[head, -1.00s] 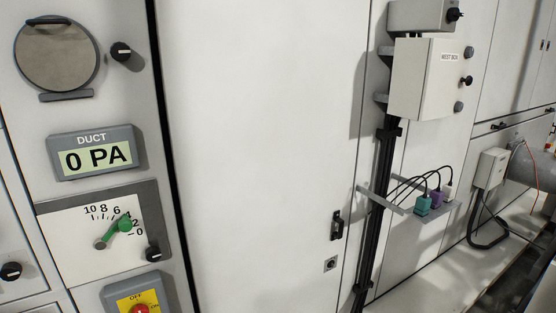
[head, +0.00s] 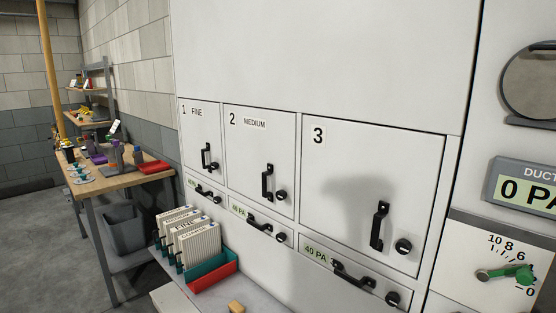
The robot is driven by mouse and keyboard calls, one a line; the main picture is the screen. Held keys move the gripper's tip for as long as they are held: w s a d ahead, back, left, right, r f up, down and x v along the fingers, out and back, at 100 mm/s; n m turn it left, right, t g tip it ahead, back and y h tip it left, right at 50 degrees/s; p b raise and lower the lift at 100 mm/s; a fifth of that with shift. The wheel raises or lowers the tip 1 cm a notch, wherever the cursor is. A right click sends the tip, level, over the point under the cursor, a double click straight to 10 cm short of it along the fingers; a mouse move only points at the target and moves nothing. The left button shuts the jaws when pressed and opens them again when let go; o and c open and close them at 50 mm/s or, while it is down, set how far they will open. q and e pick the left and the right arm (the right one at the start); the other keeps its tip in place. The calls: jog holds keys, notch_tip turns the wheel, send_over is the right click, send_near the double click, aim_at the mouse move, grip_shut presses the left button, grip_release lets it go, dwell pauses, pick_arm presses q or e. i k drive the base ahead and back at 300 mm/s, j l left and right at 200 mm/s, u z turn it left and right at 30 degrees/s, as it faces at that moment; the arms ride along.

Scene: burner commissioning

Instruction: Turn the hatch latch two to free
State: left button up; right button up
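Three white hatches sit side by side in the panel wall in the head view. Hatch two (head: 257,178), labelled "2 MEDIUM", is in the middle and looks closed. It has a black upright handle (head: 267,183) and a round black latch knob (head: 281,196) to the handle's right. Hatch one (head: 199,133), labelled "1 FINE", is on its left, and hatch three (head: 365,170) is on its right; both look closed. The latch's exact setting is too small to tell. Neither of my grippers is in view.
Below the hatches are drawers with black handles (head: 267,226). Several filters (head: 190,240) stand in a rack beside a red and teal bin (head: 213,271) on a low ledge. A workbench (head: 130,180) with bottles and a red tray stands at left. A duct gauge (head: 525,190) reads 0 PA at right.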

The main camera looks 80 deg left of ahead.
aim_at(280, 195)
jog(key=u, duration=2.6)
jog(key=i+j+z, duration=0.15)
jog(key=z, duration=0.6)
jog(key=i+j+z, duration=0.3)
jog(key=j, duration=0.35)
jog(key=j+z, duration=0.3)
jog(key=j, duration=0.4)
jog(key=j+z, duration=0.3)
jog(key=j, duration=0.45)
jog(key=i, duration=0.05)
